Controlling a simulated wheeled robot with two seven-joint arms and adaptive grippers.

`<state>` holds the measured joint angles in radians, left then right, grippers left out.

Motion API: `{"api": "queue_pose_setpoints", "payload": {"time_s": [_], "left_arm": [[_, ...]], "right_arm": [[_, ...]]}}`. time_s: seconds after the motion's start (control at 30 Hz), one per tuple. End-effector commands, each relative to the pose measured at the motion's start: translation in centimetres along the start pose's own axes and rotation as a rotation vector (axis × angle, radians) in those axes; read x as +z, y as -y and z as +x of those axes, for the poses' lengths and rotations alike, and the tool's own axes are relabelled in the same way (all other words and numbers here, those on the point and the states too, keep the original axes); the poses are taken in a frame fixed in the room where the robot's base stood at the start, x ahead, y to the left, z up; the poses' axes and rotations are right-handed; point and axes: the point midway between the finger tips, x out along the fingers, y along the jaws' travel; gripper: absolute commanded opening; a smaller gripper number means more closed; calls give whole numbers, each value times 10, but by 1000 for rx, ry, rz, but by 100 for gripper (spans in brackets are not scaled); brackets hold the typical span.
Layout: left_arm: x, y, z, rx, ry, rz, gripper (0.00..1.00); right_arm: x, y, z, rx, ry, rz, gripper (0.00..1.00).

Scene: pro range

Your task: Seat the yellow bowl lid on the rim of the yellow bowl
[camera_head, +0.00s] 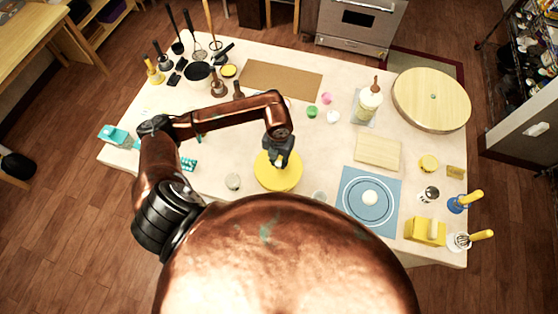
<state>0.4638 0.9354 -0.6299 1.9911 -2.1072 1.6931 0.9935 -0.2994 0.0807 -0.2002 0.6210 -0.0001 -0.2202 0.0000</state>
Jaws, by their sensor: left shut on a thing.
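The yellow bowl lid (279,178) shows as a round yellow disc near the middle of the table, in front of my body. My left gripper (279,161) reaches down over the disc's centre and is shut on the lid; the gripper covers the part it grasps. The yellow bowl is not clearly seen; a yellow edge shows along the disc's near side, but I cannot tell whether it is the bowl. I cannot tell whether the lid touches a rim. My right gripper is not in view.
A blue mat (352,207) with a white round item lies to the right, below a wooden board (378,152). A bottle (368,103) and a large round wooden board (432,98) stand farther back. Utensils crowd the back left.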

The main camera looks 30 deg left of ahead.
Motion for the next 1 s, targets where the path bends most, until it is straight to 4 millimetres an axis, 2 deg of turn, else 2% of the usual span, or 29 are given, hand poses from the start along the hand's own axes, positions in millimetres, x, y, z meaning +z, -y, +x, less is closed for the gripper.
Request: {"api": "queue_pose_setpoints", "payload": {"time_s": [0.1, 0.5, 1.0], "left_arm": [[0, 0, 12, 1, 0, 0, 2], [0, 0, 40, 1, 0, 0, 2], [0, 0, 42, 0, 0, 0, 2]], "right_arm": [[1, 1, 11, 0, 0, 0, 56], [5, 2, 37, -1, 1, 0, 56], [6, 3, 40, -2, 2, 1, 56]]}}
